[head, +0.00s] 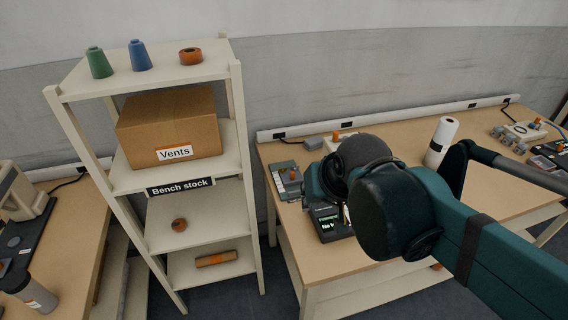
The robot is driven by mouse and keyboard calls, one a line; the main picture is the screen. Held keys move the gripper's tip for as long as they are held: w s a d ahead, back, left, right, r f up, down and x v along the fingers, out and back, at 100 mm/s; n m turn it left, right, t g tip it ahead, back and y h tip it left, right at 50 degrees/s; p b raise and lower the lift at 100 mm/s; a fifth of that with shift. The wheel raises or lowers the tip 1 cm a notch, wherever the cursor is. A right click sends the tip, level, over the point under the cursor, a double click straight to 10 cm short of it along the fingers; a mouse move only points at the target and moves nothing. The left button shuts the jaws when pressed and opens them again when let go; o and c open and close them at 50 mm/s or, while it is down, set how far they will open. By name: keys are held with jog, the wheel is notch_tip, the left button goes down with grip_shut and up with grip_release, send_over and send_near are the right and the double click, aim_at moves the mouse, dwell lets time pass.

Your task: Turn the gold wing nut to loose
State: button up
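I cannot make out a gold wing nut for sure in the head view. A small orange-gold knob (293,174) shows on a grey device (281,182) at the left end of the right-hand bench, but its shape is too small to tell. My teal arm reaches in from the right, and its end stands over the left part of this bench, just right of the grey device. My gripper's fingers are hidden behind my arm. A black device with a lit display (328,223) is partly covered by my arm.
The right-hand bench (402,150) also holds a white roll (441,141), a small grey box (313,144) and more devices at its far right. A shelf unit (222,142) with a Vents box (170,125) stands to the left. A second bench (72,235) is at far left.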

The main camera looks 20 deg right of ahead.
jog(key=w+r+m+g+p, duration=0.2)
jog(key=w+r+m+p, duration=0.15)
jog(key=w, duration=0.55)
jog(key=m+g+p, duration=0.4)
jog(key=m+p, duration=0.7)
jog(key=m, duration=0.2)
send_over(283, 170)
jog(key=shift+s+d+f, duration=0.1)
jog(key=shift+d+f, duration=0.05)
jog(key=shift+f, duration=5.9)
jog(key=shift+f, duration=0.15)
jog(key=shift+f+b, duration=0.45)
jog(key=shift+f, duration=3.3)
